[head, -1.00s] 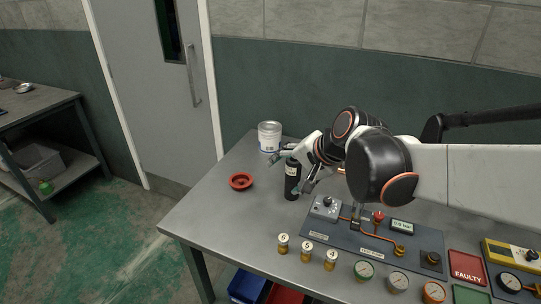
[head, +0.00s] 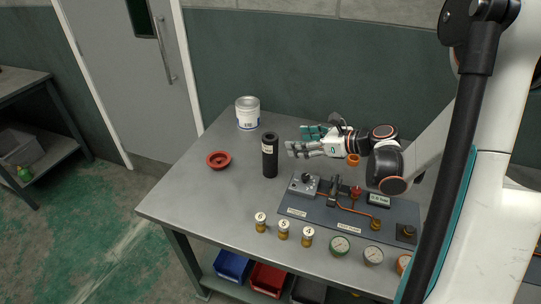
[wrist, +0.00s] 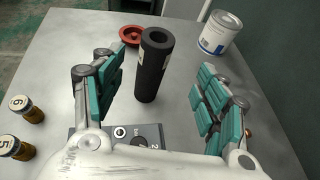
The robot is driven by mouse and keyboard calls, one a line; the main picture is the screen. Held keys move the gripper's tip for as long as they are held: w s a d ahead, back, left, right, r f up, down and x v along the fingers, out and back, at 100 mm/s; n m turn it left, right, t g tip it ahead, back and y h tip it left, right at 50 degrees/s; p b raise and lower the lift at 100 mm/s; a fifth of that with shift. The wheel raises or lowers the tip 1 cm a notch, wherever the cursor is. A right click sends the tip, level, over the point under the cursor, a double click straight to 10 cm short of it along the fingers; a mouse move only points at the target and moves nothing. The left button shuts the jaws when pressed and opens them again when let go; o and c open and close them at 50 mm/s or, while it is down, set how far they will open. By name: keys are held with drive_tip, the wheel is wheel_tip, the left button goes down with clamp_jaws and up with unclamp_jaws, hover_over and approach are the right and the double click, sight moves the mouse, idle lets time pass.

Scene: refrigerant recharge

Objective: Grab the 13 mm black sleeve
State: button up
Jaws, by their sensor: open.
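The black sleeve (head: 270,157) stands upright on the metal table. It is a tall dark cylinder with a pale label near its top in the head view. In the wrist view the sleeve (wrist: 154,66) shows an open hole in its top, and its label is mostly turned away. My gripper (head: 297,149) is to the right of the sleeve in the head view, apart from it. In the wrist view my gripper (wrist: 158,88) has its teal-padded fingers spread wide, with the sleeve beyond and between them. Nothing is held.
A red ring-shaped dish (head: 219,160) and a white can (head: 248,113) stand near the sleeve. A panel (head: 340,217) with a valve and copper pipe lies to the right. Several brass numbered fittings (head: 283,230) and gauges line the front edge. The table's left front is clear.

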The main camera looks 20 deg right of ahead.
sight(277, 142)
drive_tip(key=b+x, duration=0.3)
drive_tip(key=x, duration=0.9)
drive_tip(key=shift+s+a+f, duration=0.1)
drive_tip(key=shift+a+f, duration=0.05)
drive_tip(key=c, duration=1.2)
